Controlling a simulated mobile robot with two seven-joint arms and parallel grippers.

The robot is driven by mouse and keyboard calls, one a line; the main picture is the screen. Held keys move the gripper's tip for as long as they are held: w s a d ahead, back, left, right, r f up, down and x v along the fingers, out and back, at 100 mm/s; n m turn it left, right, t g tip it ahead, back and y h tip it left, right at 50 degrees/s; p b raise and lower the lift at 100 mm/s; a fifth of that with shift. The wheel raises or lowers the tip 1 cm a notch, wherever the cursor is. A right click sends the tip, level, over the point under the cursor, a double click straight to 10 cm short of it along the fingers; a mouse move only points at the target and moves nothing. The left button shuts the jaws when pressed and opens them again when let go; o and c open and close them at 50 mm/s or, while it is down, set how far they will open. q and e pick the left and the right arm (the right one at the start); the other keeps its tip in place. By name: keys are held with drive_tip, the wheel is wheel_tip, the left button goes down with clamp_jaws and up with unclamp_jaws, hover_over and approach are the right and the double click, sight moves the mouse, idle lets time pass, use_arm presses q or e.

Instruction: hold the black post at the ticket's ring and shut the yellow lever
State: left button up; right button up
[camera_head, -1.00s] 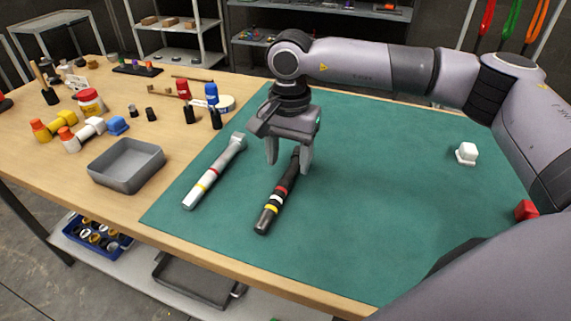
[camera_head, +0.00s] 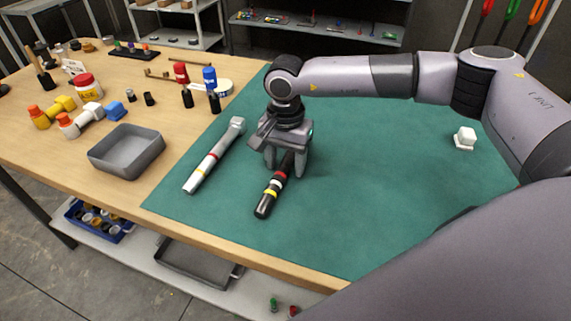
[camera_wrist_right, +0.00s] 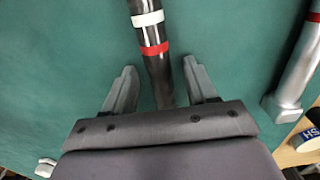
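The black post (camera_head: 267,202) lies on the green mat and carries red, white and yellow rings. In the right wrist view the black post (camera_wrist_right: 145,35) runs between my fingers, its white and red rings just beyond the fingertips. My right gripper (camera_head: 285,168) is open and straddles the post's far part; it also shows in the right wrist view (camera_wrist_right: 159,66), with a gap on each side of the post. A small white card (camera_head: 74,68) stands at the back left, its writing unreadable; I cannot tell if it is the ticket. I cannot make out a yellow lever for certain. My left gripper is out of view.
A silver post (camera_head: 210,165) with red and yellow rings lies left of the black one. A grey tray (camera_head: 127,172), yellow-and-orange (camera_head: 52,112) and white-and-orange (camera_head: 82,122) pieces lie left. A white block (camera_head: 464,138) sits right. The mat's (camera_head: 390,190) middle is clear.

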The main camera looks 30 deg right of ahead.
clamp_jaws()
drive_tip(key=shift+r, duration=0.2)
